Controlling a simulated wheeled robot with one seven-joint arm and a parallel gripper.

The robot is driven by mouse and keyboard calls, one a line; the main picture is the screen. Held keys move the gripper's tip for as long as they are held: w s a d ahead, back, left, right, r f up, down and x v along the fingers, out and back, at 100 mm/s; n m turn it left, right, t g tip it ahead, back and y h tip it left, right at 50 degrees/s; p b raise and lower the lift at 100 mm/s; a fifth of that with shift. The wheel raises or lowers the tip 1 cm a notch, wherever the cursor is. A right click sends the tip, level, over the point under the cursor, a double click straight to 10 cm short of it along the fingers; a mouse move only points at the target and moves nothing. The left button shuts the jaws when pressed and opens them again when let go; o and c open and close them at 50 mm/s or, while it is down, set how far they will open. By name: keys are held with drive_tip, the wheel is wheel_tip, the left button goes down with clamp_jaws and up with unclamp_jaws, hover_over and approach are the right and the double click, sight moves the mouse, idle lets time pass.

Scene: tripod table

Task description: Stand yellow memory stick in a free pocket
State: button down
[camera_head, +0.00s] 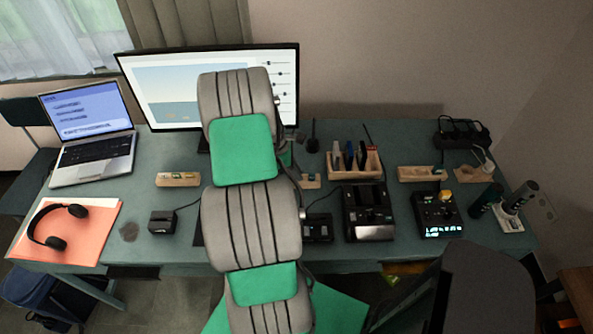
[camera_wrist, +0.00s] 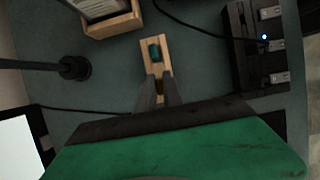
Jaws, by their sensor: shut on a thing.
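The block also shows in the head view (camera_head: 311,182), right of my arm. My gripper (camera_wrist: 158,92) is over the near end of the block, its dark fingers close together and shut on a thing. The yellow memory stick is not clearly seen; the fingers hide what they hold. I cannot tell whether it touches the block. In the head view my arm hides the gripper.
A black hub (camera_wrist: 240,48) with several grey sticks lies right of the block in the wrist view. A wooden organizer (camera_wrist: 112,24) and a dark stand (camera_wrist: 75,67) are close by. A thin cable runs along the desk. The monitor (camera_head: 160,85) is behind my arm.

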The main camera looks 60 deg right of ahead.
drive_tip(key=shift+f, duration=0.35)
drive_tip(key=c, duration=1.5)
unclamp_jaws()
drive_tip(key=shift+o, duration=0.5)
drive_tip(key=b+v, duration=0.1)
drive_tip(key=v, duration=0.6)
drive_tip(key=shift+w+r, duration=0.15)
drive_tip(key=shift+r, duration=0.2)
drive_tip(key=shift+a, duration=0.1)
